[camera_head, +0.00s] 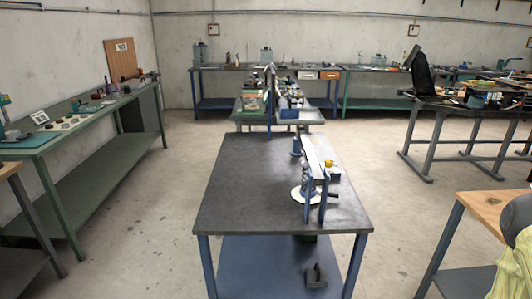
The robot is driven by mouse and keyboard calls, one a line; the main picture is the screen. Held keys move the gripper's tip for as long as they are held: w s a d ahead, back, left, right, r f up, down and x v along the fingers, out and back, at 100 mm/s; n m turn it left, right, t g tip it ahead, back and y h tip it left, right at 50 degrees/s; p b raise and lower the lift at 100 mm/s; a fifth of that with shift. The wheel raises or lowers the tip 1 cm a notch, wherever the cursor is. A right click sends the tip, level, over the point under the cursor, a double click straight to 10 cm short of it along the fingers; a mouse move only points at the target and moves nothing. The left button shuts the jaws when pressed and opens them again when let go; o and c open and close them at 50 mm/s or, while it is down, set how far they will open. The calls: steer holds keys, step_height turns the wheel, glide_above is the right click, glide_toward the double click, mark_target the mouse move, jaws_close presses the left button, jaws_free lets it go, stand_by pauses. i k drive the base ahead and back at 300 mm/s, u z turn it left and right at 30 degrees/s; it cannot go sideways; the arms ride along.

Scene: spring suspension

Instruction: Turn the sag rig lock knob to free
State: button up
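A rig with blue uprights, a pale top plate and a white round base (300,194) stands on the right half of the dark-topped table (243,180) in the middle of the room. It may be the sag rig. A small yellow part (328,164) shows on or beside its right side; I cannot tell whether this is the lock knob, and no knob setting can be read. A blue cylinder-like piece (297,147) stands at its rear left. My gripper is not in view.
The table's left half is bare. Open concrete floor (165,210) lies left of it. A green bench (90,117) runs along the left wall. A wooden-topped table (486,208) and a chair with a striped cloth (512,262) stand at right. A cluttered bench (250,104) stands behind.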

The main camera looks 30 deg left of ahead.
mark_target(328, 164)
steer(key=u, duration=0.4)
steer(key=i, duration=1.75)
steer(key=u, duration=0.4)
